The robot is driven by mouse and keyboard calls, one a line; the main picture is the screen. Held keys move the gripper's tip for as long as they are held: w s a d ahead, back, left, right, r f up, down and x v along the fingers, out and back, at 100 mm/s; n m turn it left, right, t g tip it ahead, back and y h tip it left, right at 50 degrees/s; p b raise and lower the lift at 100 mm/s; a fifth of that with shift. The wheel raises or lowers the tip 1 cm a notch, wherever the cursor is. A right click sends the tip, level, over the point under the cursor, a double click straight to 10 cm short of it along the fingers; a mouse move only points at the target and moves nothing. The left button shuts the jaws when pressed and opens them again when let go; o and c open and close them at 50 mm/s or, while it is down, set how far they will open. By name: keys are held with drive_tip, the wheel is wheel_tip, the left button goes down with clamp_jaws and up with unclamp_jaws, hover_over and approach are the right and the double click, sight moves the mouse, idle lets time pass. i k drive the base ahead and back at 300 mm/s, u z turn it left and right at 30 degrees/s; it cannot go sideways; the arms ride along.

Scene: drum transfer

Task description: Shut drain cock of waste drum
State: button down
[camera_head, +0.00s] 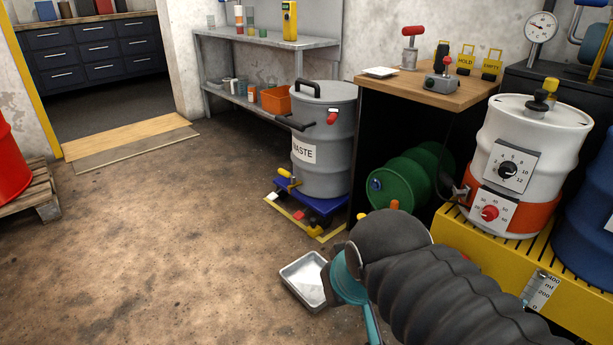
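The waste drum (335,163) is a grey ribbed drum with a black lid handle, a label reading WASTE and a red fitting high on its side. It stands upright on a blue wheeled dolly (318,205) near the middle. A small yellow-orange lever, seemingly the drain cock (287,181), sits low on the drum's left side; its exact setting is too small to tell. My dark ribbed arm reaches in from the lower right. My gripper (346,280) is at its end, in front of and below the drum, apart from it. Its fingers are mostly hidden.
A metal tray (289,284) lies on the floor beside my gripper. A green drum (400,185) lies under the wooden bench (455,92). A white heated drum (525,150) stands on a yellow pallet (470,240) at right.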

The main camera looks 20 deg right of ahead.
sight(284, 172)
drive_tip(key=z, duration=0.35)
drive_tip(key=i, duration=0.7)
drive_tip(key=u, duration=1.35)
drive_tip(key=i, duration=0.5)
drive_tip(key=u, duration=0.05)
